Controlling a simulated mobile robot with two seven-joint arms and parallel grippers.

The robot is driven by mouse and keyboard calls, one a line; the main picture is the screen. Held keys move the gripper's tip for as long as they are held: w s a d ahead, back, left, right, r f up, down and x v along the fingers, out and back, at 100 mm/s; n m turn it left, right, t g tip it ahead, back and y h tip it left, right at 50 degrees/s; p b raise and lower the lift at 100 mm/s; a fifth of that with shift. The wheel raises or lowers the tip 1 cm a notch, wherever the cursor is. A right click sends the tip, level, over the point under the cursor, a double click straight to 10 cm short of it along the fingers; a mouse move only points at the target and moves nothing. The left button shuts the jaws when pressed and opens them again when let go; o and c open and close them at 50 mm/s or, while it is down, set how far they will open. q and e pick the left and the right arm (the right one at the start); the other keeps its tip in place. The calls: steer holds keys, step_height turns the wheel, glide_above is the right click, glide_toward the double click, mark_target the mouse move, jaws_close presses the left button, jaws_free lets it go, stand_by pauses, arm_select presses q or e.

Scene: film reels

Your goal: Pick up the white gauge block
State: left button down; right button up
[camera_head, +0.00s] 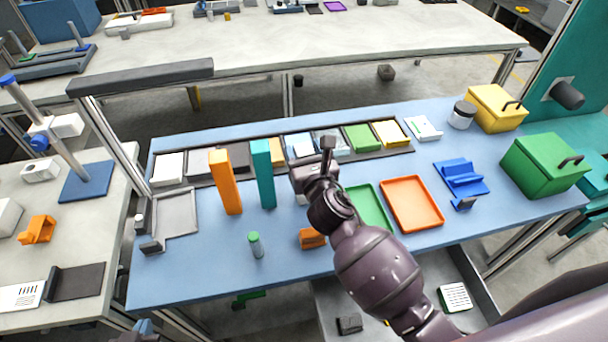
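A flat white block (168,168) lies at the left end of a long dark tray (232,176) on the blue table; it looks like the white gauge block, though the view is too coarse to be sure. My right gripper (328,146) is above the middle of the table, over the tray's front edge, well to the right of the white block and apart from it. Its fingers appear edge-on, so their opening does not show. No held object is visible.
An orange upright block (225,182) and a teal one (263,174) stand between the white block and my gripper. A grey frame (176,212) lies at the left. A green tray (368,207), an orange tray (412,204) and a green box (543,166) are at the right.

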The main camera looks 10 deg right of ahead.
jaws_close()
steer(key=shift+r, duration=0.1)
